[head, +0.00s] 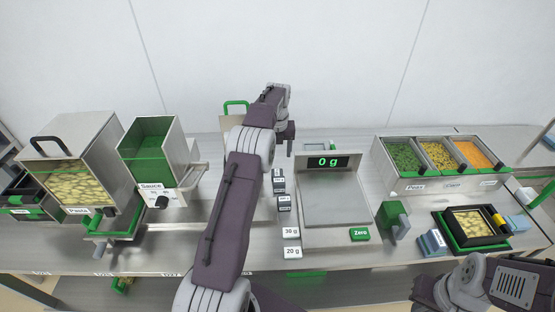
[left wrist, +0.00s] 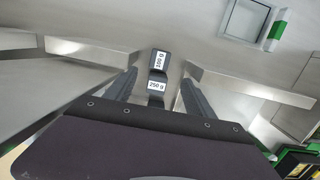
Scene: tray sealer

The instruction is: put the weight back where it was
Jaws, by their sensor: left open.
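My left gripper (head: 289,140) is open and empty at the back left of the scale. In the left wrist view its two fingers (left wrist: 160,92) reach out on either side of a dark weight labelled 250 g (left wrist: 156,86). Another dark weight, whose label seems to read 100 g (left wrist: 160,60), stands just beyond it. Two dark weights also show in the head view (head: 279,184) left of the scale, with two white-labelled small weights (head: 291,232) nearer the front. The scale (head: 336,205) has a bare plate and reads 0 g. My right gripper is out of view.
A pasta bin (head: 75,165) and a sauce dispenser (head: 155,150) stand on the left. Topping bins (head: 440,183) stand at the back right. A black tray holder (head: 470,242) and a green-and-grey block (head: 393,218) lie right of the scale.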

